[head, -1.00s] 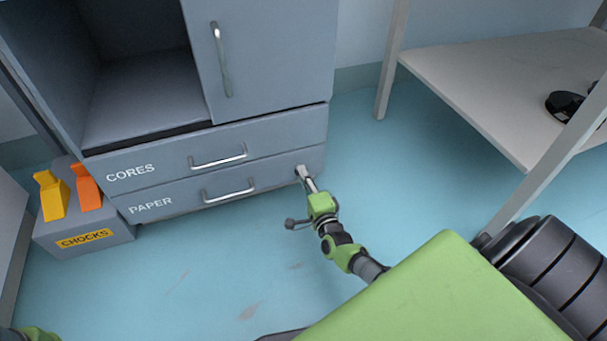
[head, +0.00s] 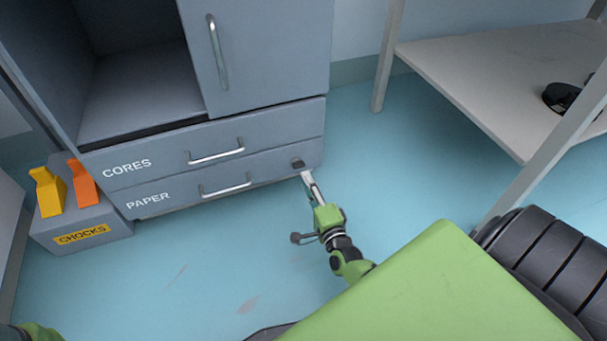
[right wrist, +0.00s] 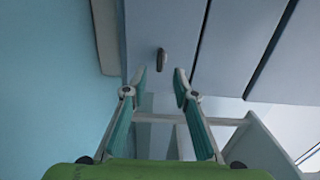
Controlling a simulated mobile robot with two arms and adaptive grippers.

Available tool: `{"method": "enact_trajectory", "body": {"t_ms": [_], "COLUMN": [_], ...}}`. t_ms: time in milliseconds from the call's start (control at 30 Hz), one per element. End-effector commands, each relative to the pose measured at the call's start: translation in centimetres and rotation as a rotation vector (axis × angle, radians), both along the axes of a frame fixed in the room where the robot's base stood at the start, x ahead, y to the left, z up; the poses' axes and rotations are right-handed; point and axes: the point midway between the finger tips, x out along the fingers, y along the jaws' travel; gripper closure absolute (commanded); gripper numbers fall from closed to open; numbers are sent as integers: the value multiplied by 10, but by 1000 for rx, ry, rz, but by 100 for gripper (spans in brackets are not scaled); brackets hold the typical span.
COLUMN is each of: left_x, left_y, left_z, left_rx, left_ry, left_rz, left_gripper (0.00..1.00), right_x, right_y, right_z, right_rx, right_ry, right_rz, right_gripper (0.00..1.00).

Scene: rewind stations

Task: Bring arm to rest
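My right gripper (head: 305,175) is low over the floor, just in front of the right end of the bottom PAPER drawer (head: 270,169). A small dark knob (head: 298,163) on that drawer front shows just beyond its fingertips. In the right wrist view the two fingers (right wrist: 160,78) stand apart with nothing between them, and the knob (right wrist: 162,60) lies ahead of the gap, clear of both fingers. Of my left arm only a green part shows at the lower left corner of the head view; its gripper is not visible.
The grey cabinet has a CORES drawer (head: 240,137) above, shut like the PAPER drawer. A grey CHOCKS box (head: 90,240) with yellow and orange chocks stands left. A pale shelf (head: 490,80) stands right, with a dark object on it. Blue floor (head: 200,270) before the cabinet is clear.

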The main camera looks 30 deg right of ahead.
Motion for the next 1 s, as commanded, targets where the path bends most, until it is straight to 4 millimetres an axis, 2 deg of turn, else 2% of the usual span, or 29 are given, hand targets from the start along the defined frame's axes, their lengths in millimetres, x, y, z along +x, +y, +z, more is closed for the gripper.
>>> {"method": "enact_trajectory", "body": {"t_ms": [167, 633, 733, 767, 867, 967, 1000], "left_x": [0, -1, 2, 5, 17, 35, 43], "left_y": [0, 0, 0, 0, 1, 2, 2], "left_z": [0, 0, 1, 2, 5, 5, 4], "left_rx": [1, 0, 1, 0, -1, -4, -5], "left_ry": [-1, -2, 6, 12, 45, 96, 117], "left_rz": [0, 0, 0, 0, -1, -3, -5], "left_gripper": [74, 74, 74, 74, 74, 74, 74], "right_x": [-10, -9, -8, -7, -3, -1, -2], "right_y": [2, 3, 6, 9, 26, 53, 65], "right_z": [0, 0, 9, 16, 58, 123, 152], "right_rx": [-1, 0, -13, -24, -97, -216, -273], "right_ry": [-1, -1, -11, -20, -70, -157, -199], "right_rz": [0, 0, 5, 10, 35, 61, 68], "right_gripper": [74, 74, 74, 74, 74, 74, 74]}}
